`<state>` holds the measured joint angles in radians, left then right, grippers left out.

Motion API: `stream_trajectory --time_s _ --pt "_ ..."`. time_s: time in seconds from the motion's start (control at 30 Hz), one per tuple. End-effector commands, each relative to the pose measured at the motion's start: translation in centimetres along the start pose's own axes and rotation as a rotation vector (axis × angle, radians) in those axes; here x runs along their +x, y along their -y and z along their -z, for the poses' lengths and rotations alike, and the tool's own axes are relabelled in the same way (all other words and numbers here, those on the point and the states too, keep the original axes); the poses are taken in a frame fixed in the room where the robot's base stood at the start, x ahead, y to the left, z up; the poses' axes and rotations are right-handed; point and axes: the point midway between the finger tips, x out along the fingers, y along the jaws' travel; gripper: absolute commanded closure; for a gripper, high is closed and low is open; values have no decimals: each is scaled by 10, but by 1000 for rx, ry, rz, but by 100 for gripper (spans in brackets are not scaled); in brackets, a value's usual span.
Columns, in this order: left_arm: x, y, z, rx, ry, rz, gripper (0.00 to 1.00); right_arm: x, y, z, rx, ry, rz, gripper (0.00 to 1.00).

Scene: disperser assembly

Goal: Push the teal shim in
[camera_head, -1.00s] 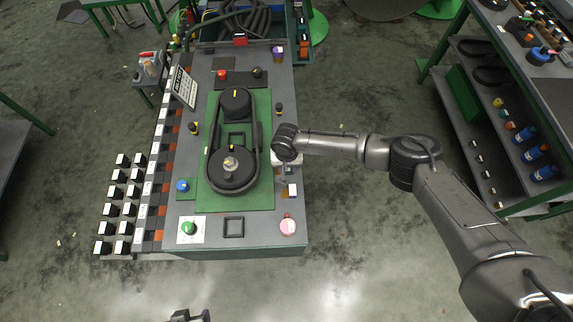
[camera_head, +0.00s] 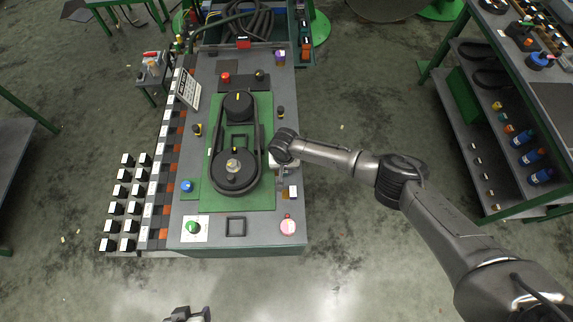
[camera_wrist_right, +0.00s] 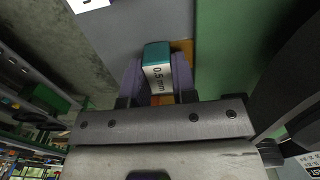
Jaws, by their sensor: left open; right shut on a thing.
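The teal shim (camera_wrist_right: 157,62) has a teal end and a white face marked "0.5 mm". In the right wrist view it sits between the two fingers of my right gripper (camera_wrist_right: 157,78), which is shut on it. In the head view my right gripper (camera_head: 282,176) is at the right edge of the green plate (camera_head: 222,202), beside the belt unit; the shim itself is hard to make out there. An orange-brown strip (camera_wrist_right: 187,46) lies by the shim's teal end; contact cannot be told. My left gripper (camera_head: 187,315) is open at the bottom edge, away from the table.
Two black pulleys with a belt (camera_head: 235,178) stand on the green plate, close left of my right gripper. A pink button (camera_head: 288,226) and a small white-and-brown block (camera_head: 290,192) are near it. Black-and-white blocks (camera_head: 122,190) stand on the left. A shelf (camera_head: 500,190) stands at right.

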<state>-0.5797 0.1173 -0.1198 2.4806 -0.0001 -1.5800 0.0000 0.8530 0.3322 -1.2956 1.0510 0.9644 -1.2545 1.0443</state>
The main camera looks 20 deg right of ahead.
Motion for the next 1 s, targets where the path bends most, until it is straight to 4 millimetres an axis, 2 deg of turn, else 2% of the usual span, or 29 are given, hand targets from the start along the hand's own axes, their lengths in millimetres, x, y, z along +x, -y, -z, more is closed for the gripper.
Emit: stream_trajectory --time_s 0.37,0.4,0.63,1.0 --pt "-2 0 1 0 0 0 38 0 4 -1 1 4 5 100" --pt "-2 0 1 1 0 0 38 0 4 -1 1 4 5 73" --pt "-2 2 0 5 1 4 38 0 3 -1 1 4 4 51" --pt "-2 2 0 6 2 4 38 0 3 -2 1 4 4 49"
